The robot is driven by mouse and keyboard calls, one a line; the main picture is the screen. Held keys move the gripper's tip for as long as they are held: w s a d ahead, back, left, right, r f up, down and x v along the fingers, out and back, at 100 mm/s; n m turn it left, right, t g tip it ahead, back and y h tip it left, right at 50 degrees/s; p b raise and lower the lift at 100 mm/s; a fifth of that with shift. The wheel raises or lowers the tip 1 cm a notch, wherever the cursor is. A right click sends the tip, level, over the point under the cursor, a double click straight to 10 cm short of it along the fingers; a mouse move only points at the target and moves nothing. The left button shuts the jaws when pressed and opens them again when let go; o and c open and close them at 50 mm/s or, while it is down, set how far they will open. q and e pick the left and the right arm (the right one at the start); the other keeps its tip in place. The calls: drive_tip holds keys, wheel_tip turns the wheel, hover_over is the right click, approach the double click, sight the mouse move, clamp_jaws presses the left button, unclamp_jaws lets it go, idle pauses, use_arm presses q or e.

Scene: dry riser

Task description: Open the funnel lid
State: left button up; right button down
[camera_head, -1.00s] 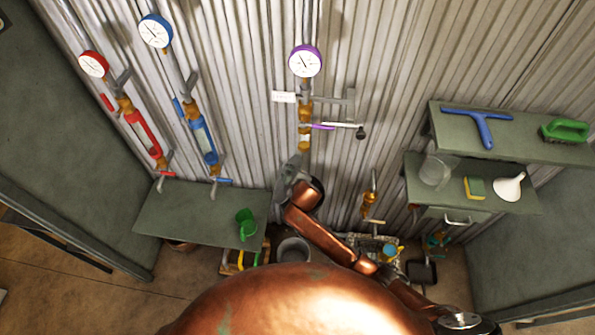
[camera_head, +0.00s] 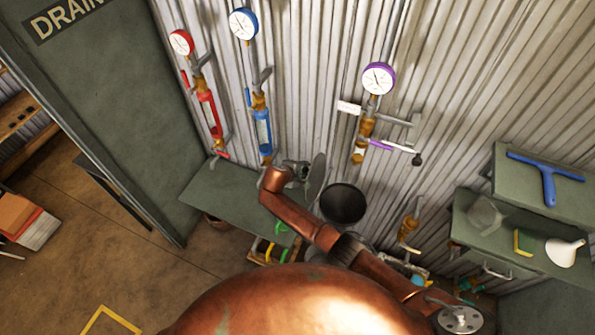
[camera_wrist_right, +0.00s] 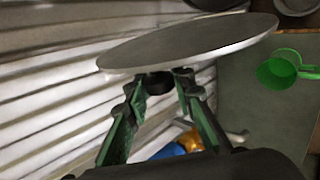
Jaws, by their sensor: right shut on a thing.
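The funnel lid (camera_head: 316,178) is a thin grey disc, seen nearly edge-on and steeply tilted in the head view. In the right wrist view the lid (camera_wrist_right: 190,43) spans the top. My right gripper (camera_head: 297,171) is on its left side. In the right wrist view the gripper (camera_wrist_right: 158,82) is shut on the dark knob under the disc. A dark round funnel mouth (camera_head: 343,203) lies open just right of the lid; its lower side is partly hidden by my copper arm. Whether a hinge joins lid and funnel cannot be told. My left gripper is not in view.
A green shelf (camera_head: 215,190) is behind and left of my gripper. A green cup (camera_wrist_right: 277,72) shows in the wrist view. Pipes with a purple gauge (camera_head: 379,78) stand on the corrugated wall. A white funnel (camera_head: 563,252) sits on the right shelf.

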drive_tip(key=shift+w+a, duration=0.1)
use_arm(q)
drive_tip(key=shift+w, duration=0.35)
use_arm(e)
drive_tip(key=shift+f, duration=0.1)
drive_tip(key=c, duration=1.7)
unclamp_jaws()
drive_tip(key=shift+c, duration=0.2)
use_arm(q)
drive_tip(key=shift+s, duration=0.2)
use_arm(e)
drive_tip(key=shift+o, duration=0.4)
drive_tip(key=shift+a, duration=0.1)
drive_tip(key=v, duration=1.2)
drive_tip(key=shift+f, duration=0.1)
